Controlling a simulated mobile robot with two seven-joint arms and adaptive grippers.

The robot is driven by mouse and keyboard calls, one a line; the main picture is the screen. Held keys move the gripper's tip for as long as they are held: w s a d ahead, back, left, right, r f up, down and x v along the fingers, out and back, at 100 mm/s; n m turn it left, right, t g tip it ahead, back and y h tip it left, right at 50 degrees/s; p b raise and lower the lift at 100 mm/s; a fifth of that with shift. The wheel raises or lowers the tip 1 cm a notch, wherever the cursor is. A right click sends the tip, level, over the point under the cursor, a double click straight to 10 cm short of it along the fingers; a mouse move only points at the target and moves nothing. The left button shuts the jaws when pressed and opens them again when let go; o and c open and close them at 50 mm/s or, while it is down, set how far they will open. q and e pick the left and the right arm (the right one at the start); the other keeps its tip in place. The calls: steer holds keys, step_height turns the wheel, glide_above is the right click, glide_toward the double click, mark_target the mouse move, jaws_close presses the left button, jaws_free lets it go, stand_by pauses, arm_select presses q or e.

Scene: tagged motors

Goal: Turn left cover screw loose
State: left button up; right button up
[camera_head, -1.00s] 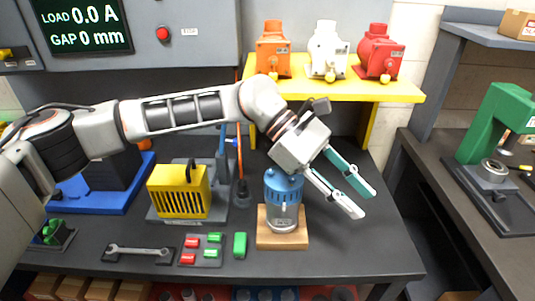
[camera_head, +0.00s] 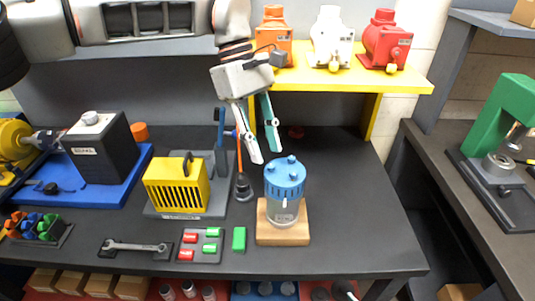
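A motor with a blue cover (camera_head: 285,178) and a grey lower body stands upright on a wooden block (camera_head: 283,234) on the dark bench. Small blue knobs, which look like the cover screws, stick up from the cover's top. My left gripper (camera_head: 266,157) points down just above and to the left of the cover. Its two fingers are spread apart with nothing between them, and they look clear of the motor. A wrench (camera_head: 136,246) lies in a dark holder at the bench's front left. My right gripper is not in view.
A yellow slotted unit (camera_head: 178,187) and an upright screwdriver-like tool (camera_head: 242,183) stand left of the motor. Red and green pieces lie in a tray (camera_head: 203,258) in front. A yellow shelf (camera_head: 405,84) with several motors is behind. The bench right of the block is clear.

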mark_target(271, 168)
arm_select(q)
steer(key=shift+x, duration=1.35)
jaws_close()
